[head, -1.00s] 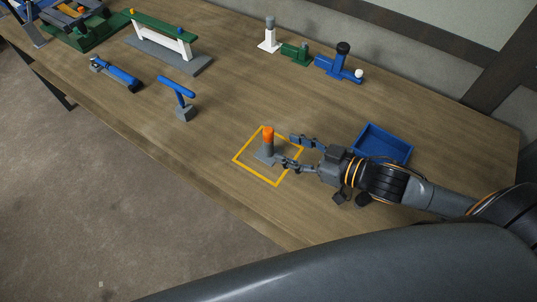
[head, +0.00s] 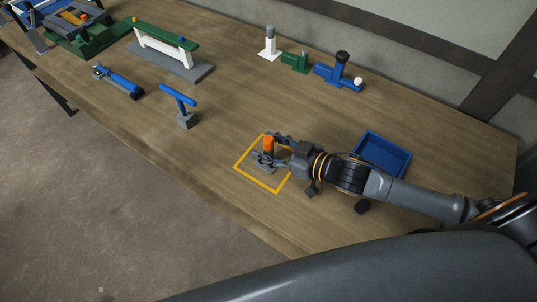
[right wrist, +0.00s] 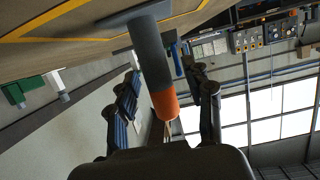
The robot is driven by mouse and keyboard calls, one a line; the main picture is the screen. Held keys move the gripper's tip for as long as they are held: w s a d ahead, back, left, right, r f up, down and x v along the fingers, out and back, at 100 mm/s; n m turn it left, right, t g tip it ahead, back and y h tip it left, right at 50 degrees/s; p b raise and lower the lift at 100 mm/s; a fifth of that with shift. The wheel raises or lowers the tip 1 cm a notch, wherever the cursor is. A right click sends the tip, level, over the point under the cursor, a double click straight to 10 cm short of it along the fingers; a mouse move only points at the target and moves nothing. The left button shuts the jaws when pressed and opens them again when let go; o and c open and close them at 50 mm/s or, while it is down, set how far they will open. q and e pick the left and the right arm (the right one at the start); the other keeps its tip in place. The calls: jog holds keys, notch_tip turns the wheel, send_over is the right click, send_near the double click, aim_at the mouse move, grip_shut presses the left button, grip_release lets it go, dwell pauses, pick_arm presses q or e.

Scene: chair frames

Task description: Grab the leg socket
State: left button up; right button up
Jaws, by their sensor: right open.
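The leg socket (head: 268,147) is a grey upright post with an orange top on a flat grey base. It stands inside a yellow square outline on the table. My right gripper (head: 272,150) is open with its fingers on either side of the post. In the right wrist view the leg socket (right wrist: 152,62) shows between the spread fingers of the right gripper (right wrist: 165,100), its orange end toward the palm. I cannot tell whether either finger touches it. My left gripper is not in view.
A blue tray (head: 383,152) lies behind my right arm. A blue T-shaped part (head: 181,100) and a blue tool (head: 119,82) lie to the left. White, green and blue parts stand along the back. The table's front edge is near the yellow square (head: 244,173).

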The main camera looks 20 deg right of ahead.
grip_shut()
jog(key=shift+r, duration=0.15)
